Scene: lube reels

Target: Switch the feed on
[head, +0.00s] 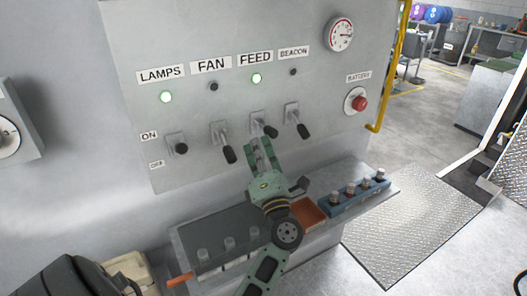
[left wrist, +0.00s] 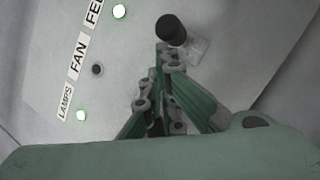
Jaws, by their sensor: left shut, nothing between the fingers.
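The grey panel (head: 240,95) carries a row of levers under the labels LAMPS, FAN, FEED and BEACON. The FEED lever (head: 270,131) sticks outward with its black knob higher than the hanging FAN lever (head: 229,154). The FEED light (head: 256,78) glows green. My left gripper (head: 258,146) is shut and empty just below the FEED lever. In the left wrist view, its closed fingertips (left wrist: 168,52) are close under a black knob (left wrist: 171,29); I cannot tell whether they touch. My right gripper is not in view.
The LAMPS light (head: 166,97) is green; the FAN light (head: 213,87) and BEACON light (head: 293,72) are dark. A red battery button (head: 360,103) is at the right. Below, a shelf holds a blue block (head: 352,193) with several knobs and an orange tray (head: 309,213).

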